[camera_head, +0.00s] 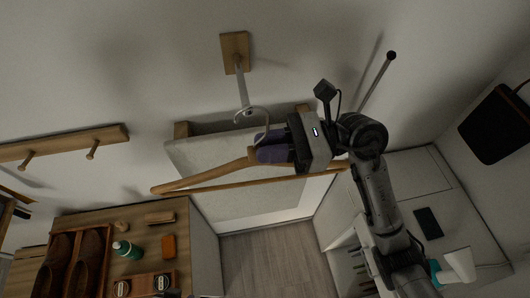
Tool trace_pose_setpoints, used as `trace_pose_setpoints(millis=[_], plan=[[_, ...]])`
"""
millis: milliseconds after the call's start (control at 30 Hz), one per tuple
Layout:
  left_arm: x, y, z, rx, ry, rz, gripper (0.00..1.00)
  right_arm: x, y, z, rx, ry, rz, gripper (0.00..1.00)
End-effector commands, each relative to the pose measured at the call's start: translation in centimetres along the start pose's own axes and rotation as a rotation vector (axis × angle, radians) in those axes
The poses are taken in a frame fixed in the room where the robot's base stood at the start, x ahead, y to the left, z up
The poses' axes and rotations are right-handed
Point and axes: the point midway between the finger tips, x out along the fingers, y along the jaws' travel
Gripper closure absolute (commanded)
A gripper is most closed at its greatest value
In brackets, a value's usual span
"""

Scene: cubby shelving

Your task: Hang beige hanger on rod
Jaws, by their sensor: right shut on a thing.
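The hanger's thin metal hook (262,111) curves up above the fingers. A metal rod (241,84) sticks out from a wooden wall plate (235,52). The hook overlaps the rod's near end in this view; I cannot tell whether it rests on the rod. My left gripper is not in view.
A pale padded bench (215,150) lies behind the hanger. A wooden peg rail (65,143) is on the left wall. A dresser at lower left holds a green bottle (127,249) and shoes. A dark rod with a ball tip (378,80) stands right of my gripper.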

Motion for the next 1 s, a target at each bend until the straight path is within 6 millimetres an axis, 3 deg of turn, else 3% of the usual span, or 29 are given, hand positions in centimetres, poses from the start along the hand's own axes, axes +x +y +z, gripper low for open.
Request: trace_pose_setpoints(millis=[100, 300, 733, 1000], plan=[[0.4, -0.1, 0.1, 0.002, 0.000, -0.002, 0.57, 0.2, 0.3, -2.8, 0.004, -0.005, 0.021, 1.00], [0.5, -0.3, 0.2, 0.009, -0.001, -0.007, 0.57, 0.2, 0.5, -5.0, -0.001, 0.001, 0.036, 1.00], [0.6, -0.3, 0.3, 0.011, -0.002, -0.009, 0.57, 0.2, 0.5, -5.2, -0.003, 0.002, 0.038, 1.00], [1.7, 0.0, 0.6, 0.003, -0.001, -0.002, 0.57, -0.1, 0.2, -5.5, -0.004, 0.006, 0.036, 1.00]])
